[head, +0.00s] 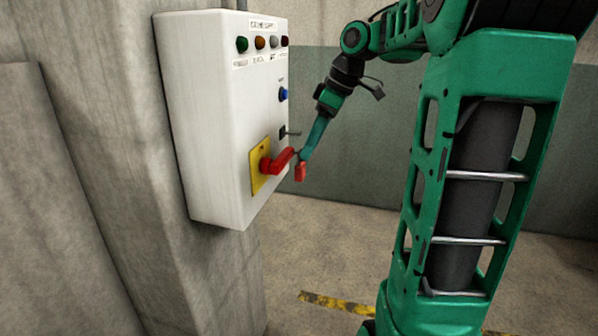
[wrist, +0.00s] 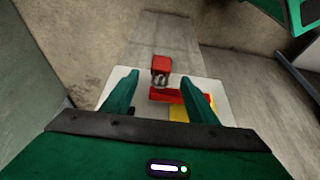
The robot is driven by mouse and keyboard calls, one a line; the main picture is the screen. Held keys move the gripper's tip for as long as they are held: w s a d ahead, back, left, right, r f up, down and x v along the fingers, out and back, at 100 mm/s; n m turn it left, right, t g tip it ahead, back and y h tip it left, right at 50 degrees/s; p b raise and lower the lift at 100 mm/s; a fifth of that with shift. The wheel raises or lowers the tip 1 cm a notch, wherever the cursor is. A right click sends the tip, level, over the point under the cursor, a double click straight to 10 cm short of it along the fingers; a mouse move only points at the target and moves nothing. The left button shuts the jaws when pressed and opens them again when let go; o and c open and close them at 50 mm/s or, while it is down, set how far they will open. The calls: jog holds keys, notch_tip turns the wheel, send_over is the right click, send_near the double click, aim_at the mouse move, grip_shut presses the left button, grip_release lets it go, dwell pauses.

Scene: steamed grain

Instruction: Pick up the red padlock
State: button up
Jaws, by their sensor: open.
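The red padlock (head: 300,172) hangs at the outer end of the red switch handle (head: 280,161), which juts from a yellow plate (head: 257,172) on the white control box. In the wrist view, the padlock (wrist: 161,64) shows its red body and a metal shackle beside the handle (wrist: 166,96). My gripper (head: 304,154) is at the padlock's upper part in the head view. In the wrist view, my gripper (wrist: 158,77) is open, its green fingers on either side of the shackle with gaps showing. Contact with the padlock cannot be told.
The white control box (head: 215,130) is mounted on a concrete pillar (head: 130,130). It carries coloured lamps, a blue button (head: 283,95) and a small dark keyed part (head: 284,132) above the handle. Open floor lies below, with a yellow-black stripe (head: 335,303).

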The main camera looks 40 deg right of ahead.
aim_at(303, 164)
jog(key=shift+x, duration=3.85)
jog(key=shift+s, duration=0.1)
jog(key=c, duration=1.2)
